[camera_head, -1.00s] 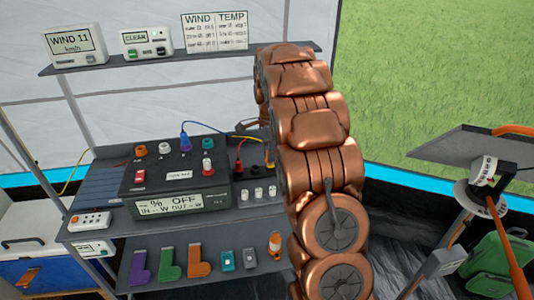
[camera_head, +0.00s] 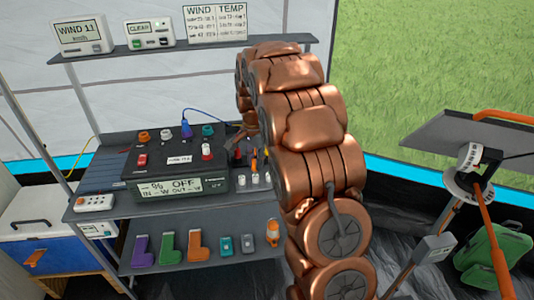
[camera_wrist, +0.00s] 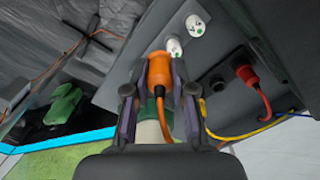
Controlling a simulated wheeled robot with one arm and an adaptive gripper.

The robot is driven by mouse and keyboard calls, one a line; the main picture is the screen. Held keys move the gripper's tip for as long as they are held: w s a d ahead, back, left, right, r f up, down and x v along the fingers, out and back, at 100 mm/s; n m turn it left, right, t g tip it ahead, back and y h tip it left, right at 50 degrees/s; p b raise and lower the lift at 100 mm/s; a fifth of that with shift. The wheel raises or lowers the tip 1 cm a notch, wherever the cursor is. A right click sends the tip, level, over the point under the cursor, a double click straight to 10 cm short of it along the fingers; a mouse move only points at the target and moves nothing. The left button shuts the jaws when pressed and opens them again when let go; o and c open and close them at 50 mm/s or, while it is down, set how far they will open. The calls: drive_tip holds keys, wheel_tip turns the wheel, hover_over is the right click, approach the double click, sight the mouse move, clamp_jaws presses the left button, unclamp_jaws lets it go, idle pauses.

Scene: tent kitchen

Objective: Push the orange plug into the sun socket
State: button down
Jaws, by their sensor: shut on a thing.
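My gripper (camera_wrist: 157,88) is shut on the orange plug (camera_wrist: 158,68) in the wrist view. The plug's orange cable hangs back between the fingers. A grey panel with round white fittings (camera_wrist: 193,25) lies ahead of it, and a red plug (camera_wrist: 247,76) sits to the right. Whether the orange plug touches the panel is unclear. In the head view my gripper (camera_head: 238,136) is partly hidden by my arm, beside the black power box (camera_head: 178,165). Coloured sockets, including an orange one (camera_head: 144,136), line the box's top. I cannot make out a sun mark.
A blue plug (camera_head: 187,130) with its cable stands on the box. A red switch (camera_head: 142,160) is nearby. Yellow and blue cables (camera_wrist: 235,133) run close to my gripper. A lower shelf (camera_head: 200,250) holds several coloured parts. A grey panel on a stand (camera_head: 460,140) is at the right.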

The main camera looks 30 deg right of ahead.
drive_tip(key=a+f+n, duration=0.2)
drive_tip(key=a+n, duration=0.5)
drive_tip(key=a, duration=0.1)
drive_tip(key=a+f+n, duration=0.1)
drive_tip(key=a+n, duration=0.6)
drive_tip(key=a, duration=0.1)
drive_tip(key=shift+s+a+f, duration=0.2)
drive_tip(key=shift+a+f, duration=0.15)
drive_tip(key=shift+a, duration=0.05)
drive_tip(key=shift+a, duration=0.1)
